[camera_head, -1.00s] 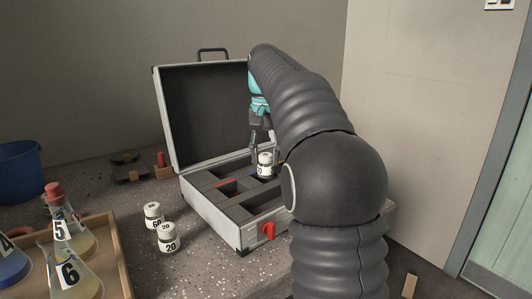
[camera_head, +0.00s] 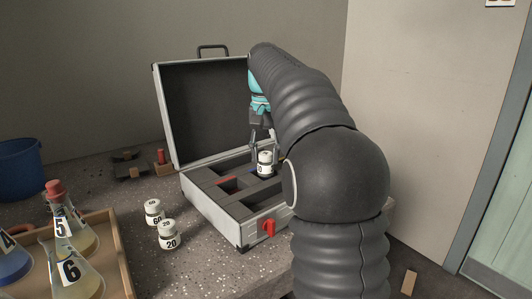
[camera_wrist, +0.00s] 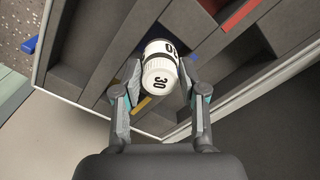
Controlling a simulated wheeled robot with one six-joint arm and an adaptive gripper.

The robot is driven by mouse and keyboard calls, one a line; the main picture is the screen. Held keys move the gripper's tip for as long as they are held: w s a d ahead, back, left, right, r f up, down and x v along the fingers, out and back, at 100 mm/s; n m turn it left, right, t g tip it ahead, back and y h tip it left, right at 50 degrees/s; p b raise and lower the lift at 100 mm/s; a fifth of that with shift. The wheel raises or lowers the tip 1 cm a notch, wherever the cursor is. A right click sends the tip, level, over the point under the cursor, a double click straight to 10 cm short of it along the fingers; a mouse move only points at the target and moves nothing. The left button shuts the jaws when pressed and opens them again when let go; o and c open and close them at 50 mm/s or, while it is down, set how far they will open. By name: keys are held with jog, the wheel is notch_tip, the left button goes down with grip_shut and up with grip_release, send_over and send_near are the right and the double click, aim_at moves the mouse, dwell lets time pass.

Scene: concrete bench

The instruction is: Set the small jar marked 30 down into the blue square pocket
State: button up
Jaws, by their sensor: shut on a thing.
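The small white jar marked 30 (camera_wrist: 160,78) is held between the fingertips of my gripper (camera_wrist: 162,88) in the wrist view. In the head view the jar (camera_head: 264,166) is upright over the open case's foam insert, and my gripper (camera_head: 262,140) comes down on it from above. A strip of blue, part of the blue pocket (camera_wrist: 190,45), shows just beside and behind the jar in the wrist view. The jar hides most of that area, so I cannot tell whether its base is inside the pocket.
The open case (camera_head: 222,207) has a raised lid and several dark pockets, one with red (camera_head: 227,181). Jars marked 60 (camera_head: 154,213) and 20 (camera_head: 168,238) stand left of it. A wooden tray (camera_head: 122,262) of flasks is at the front left.

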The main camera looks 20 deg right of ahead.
aim_at(265, 154)
jog(key=shift+f+b, duration=0.5)
jog(key=shift+f, duration=0.9)
dwell(0.4)
jog(key=o, duration=1.8)
jog(key=shift+r, duration=0.1)
notch_tip(265, 154, up, 3)
jog(key=p, duration=0.3)
jog(key=shift+r+p, duration=0.15)
jog(key=shift+p, duration=0.15)
jog(key=shift+r+p, duration=0.75)
jog(key=shift+r, duration=2)
